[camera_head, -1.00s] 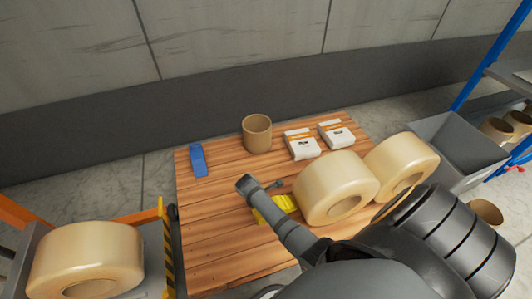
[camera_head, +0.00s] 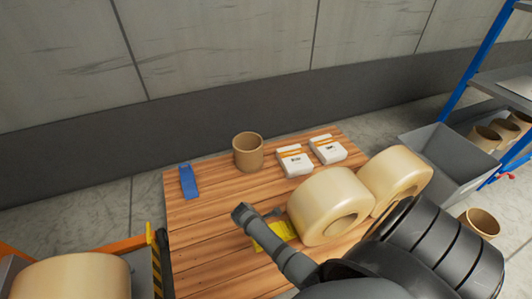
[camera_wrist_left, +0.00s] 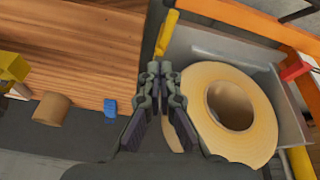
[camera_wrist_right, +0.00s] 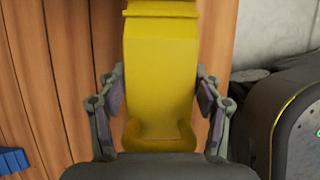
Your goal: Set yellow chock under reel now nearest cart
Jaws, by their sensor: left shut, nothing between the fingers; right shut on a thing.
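A yellow chock (camera_head: 268,237) is at the left side of the left one of two cream reels (camera_head: 330,206) on the wooden table. My right gripper (camera_head: 259,213) is shut on the chock; the right wrist view shows the yellow chock (camera_wrist_right: 160,75) between its fingers. I cannot tell whether the chock touches the reel or the table. My left gripper (camera_wrist_left: 160,70) is shut and empty beside the cart, with a cream reel (camera_wrist_left: 235,105) just to its right in that view. My left gripper is not in the head view. The cart (camera_head: 140,268) stands at the table's left.
A second table reel (camera_head: 397,178) lies behind the first. A blue chock (camera_head: 188,181), a cardboard core (camera_head: 248,152) and two white boxes (camera_head: 294,161) are along the table's back. A grey bin (camera_head: 455,165) and blue shelf are at right. The table's left middle is clear.

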